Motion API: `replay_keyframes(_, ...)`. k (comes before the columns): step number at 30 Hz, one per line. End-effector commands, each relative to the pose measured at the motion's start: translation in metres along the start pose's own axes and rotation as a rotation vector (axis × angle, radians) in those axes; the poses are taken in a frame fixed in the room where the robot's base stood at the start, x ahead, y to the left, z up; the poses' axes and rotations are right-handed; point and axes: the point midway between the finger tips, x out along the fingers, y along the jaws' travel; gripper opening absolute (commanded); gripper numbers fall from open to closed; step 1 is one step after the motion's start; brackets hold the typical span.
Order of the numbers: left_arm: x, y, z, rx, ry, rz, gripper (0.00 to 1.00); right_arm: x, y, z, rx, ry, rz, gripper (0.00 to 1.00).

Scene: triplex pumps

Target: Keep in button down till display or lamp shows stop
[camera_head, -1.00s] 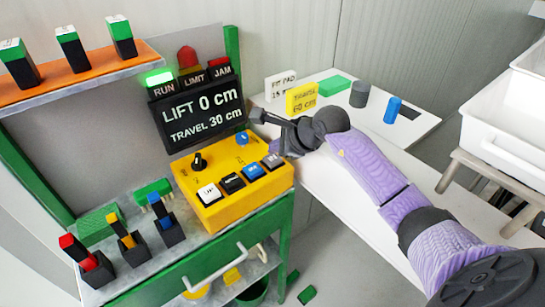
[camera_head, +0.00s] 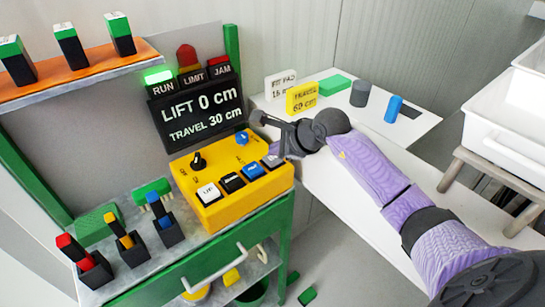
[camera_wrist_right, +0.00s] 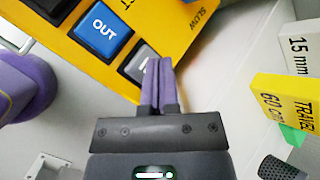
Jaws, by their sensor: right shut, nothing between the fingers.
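The yellow control box (camera_head: 215,207) stands on the bench below a black display (camera_head: 195,112). The display reads LIFT 0 cm and TRAVEL 30 cm. The green RUN lamp (camera_head: 158,76) is lit; the LIMIT and JAM lamps look unlit. My right gripper (camera_wrist_right: 158,62) is shut and empty, its fingertips at the grey in button (camera_wrist_right: 136,66) at the box's right end. The fingers partly hide that button. I cannot tell whether it is pressed down. The blue OUT button (camera_wrist_right: 102,29) is beside it. My left gripper is out of view.
A yellow TRAVEL 60 cm block (camera_head: 301,98), a white FIT PAD block (camera_head: 281,85), a dark cylinder (camera_head: 360,93) and a blue cylinder (camera_head: 393,109) stand on the white table. Switch blocks (camera_head: 129,248) stand left of the box. White bins (camera_head: 505,125) are at right.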

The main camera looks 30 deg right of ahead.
Motion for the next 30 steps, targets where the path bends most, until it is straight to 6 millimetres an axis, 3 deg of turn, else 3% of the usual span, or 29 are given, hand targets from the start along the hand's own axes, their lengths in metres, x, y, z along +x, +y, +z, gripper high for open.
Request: replay_keyframes(30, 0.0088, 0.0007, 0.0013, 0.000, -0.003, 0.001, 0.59, 0.0074, 0.0055, -0.0056, 0.000, 0.001, 0.001, 0.00)
